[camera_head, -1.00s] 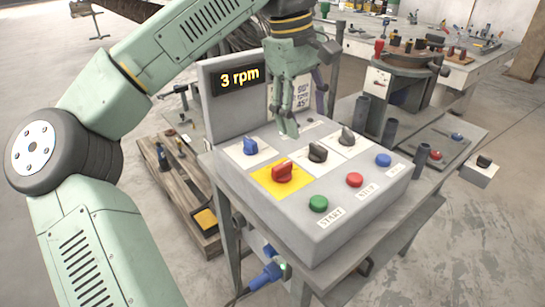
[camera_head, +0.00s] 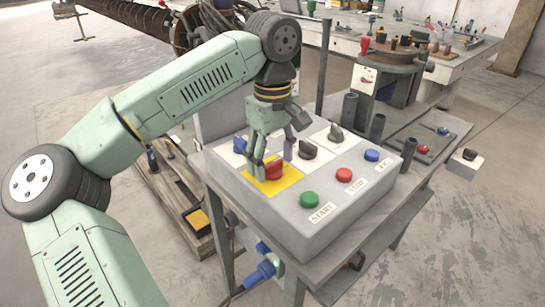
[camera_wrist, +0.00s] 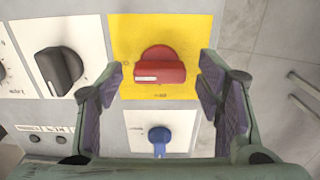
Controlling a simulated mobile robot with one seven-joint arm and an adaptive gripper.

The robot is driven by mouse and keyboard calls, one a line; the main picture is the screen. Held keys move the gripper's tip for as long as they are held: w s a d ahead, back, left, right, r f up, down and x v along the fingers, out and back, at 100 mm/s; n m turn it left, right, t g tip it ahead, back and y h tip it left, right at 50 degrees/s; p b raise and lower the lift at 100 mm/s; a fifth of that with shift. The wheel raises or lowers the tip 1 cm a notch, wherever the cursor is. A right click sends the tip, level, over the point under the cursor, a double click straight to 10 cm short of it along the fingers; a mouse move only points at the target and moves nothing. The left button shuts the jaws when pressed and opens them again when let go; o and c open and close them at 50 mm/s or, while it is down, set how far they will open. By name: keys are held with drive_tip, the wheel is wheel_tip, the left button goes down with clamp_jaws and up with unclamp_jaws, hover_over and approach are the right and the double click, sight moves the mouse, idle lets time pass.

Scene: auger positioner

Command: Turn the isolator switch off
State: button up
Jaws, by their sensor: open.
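The isolator switch is a red rotary knob (camera_head: 274,169) on a yellow plate (camera_head: 290,184) on the sloped grey control box. In the wrist view the red knob (camera_wrist: 155,73) lies crosswise on its yellow plate (camera_wrist: 200,30), with a white mark near its left end. My gripper (camera_head: 270,160) is just over the knob in the head view and partly hides it. In the wrist view my gripper (camera_wrist: 165,92) is open, with a purple-padded finger on each side of the knob. Gaps show between the pads and the knob; contact is not seen.
A blue knob (camera_wrist: 158,138) sits close beside the yellow plate. Black knobs (camera_head: 308,149) stand on the box, with green (camera_head: 310,200), red (camera_head: 344,175) and blue (camera_head: 371,155) buttons along its front. Dark upright tubes (camera_head: 377,127) stand to the right.

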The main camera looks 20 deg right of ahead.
drive_tip(key=c, duration=1.2)
drive_tip(key=shift+o, duration=0.2)
drive_tip(key=shift+n, duration=0.3)
drive_tip(key=n, duration=0.4)
drive_tip(key=n+b, duration=0.1)
drive_tip(key=n, duration=0.8)
drive_tip(key=n+b, duration=0.1)
drive_tip(key=n, duration=0.3)
drive_tip(key=shift+n, duration=0.3)
